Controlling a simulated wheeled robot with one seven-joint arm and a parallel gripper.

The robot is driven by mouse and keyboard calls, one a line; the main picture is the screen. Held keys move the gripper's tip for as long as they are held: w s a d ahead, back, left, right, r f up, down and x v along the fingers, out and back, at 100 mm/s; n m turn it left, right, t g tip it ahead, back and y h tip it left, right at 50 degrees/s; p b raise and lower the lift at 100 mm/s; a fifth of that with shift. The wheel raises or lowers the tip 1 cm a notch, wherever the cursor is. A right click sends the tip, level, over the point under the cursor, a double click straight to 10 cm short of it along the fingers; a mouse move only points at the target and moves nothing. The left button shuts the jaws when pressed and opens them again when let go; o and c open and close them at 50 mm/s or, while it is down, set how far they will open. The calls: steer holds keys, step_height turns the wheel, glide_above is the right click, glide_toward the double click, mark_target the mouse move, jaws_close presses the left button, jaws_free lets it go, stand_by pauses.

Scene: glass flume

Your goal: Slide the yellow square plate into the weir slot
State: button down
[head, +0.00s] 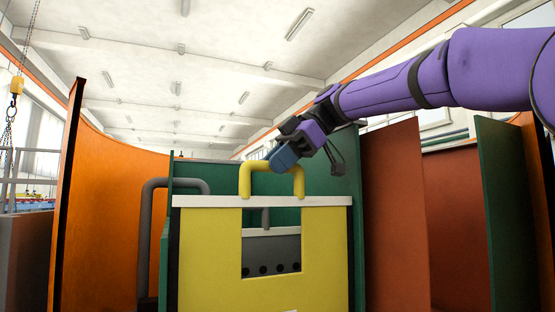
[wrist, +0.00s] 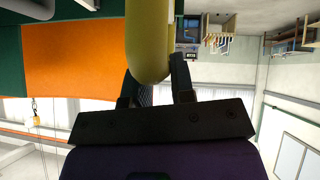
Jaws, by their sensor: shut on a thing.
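The yellow square plate (head: 207,255) stands upright in the middle of the head view. It has a white top edge, a square opening and a yellow loop handle (head: 246,180). My gripper (head: 283,158) comes from the upper right and is shut on the top of that handle. In the wrist view the handle (wrist: 149,45) runs between the fingers of my gripper (wrist: 154,85). Green walls (head: 358,215) stand behind and beside the plate. The weir slot cannot be made out, and the plate's lower edge is out of frame.
A grey bent pipe (head: 147,235) stands left of the plate. Orange panels (head: 105,200) rise at left, and red-brown (head: 393,215) and green panels (head: 500,200) at right. Space above is open.

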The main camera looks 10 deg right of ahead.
mark_target(277, 198)
steer(key=shift+f, duration=3.9)
stand_by(0.4)
steer(key=c, duration=0.9)
jaws_free()
steer(key=shift+r, duration=0.45)
steer(key=s+d+r, duration=0.1)
steer(key=s, duration=0.4)
steer(key=s+d+r, duration=0.1)
steer(key=s, duration=0.4)
steer(key=s+d+r, duration=0.1)
steer(key=s+r, duration=0.1)
steer(key=s, duration=0.3)
steer(key=shift+s, duration=0.4)
